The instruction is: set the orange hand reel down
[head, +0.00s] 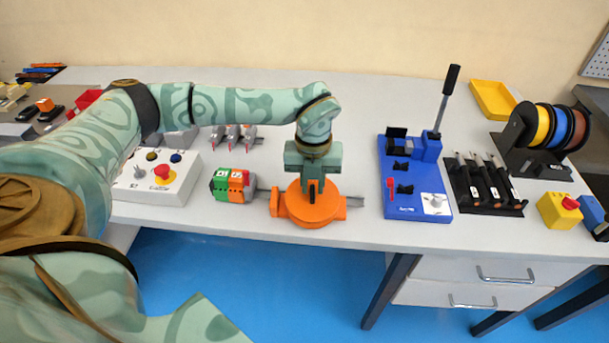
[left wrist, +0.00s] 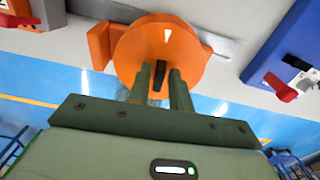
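The orange hand reel (head: 309,207) is a round disc with a block at its left side, near the front edge of the table, beneath my left gripper. It also shows in the left wrist view (left wrist: 190,55), with a dark upright knob (left wrist: 160,76) on it. My left gripper (head: 314,182) points down, and its two fingers (left wrist: 161,88) stand close on either side of the knob, shut on it. I cannot tell whether the reel's underside touches the table. My right gripper is not in view.
A grey metal strip (head: 354,201) shows behind the reel. Green and orange terminal blocks (head: 232,184) and a white control box (head: 157,178) stand left. A blue bender (head: 412,190) with a tall lever stands right, then a black tool rack (head: 486,184). White table (head: 350,130) is free behind the reel.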

